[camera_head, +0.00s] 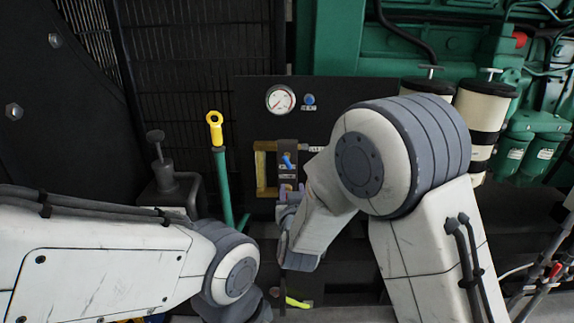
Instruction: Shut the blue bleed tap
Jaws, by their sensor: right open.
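The blue bleed tap (288,162) is a small blue lever on a grey bracket in the middle of the head view, below the gauge panel. The lever is tilted. My right gripper (287,207) is just below the tap, apart from it, and open. Its fingers are small and partly hidden by my own wrist, so I cannot see whether anything is between them. My left arm comes in from the left, and its gripper is out of the picture below.
A dark panel carries a round gauge (280,99) and a blue button (309,100). A green lever with a yellow grip (215,128) stands to the left. A yellow-green handle (297,302) is low down. Cream filters (480,112) and the green engine (450,55) fill the right.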

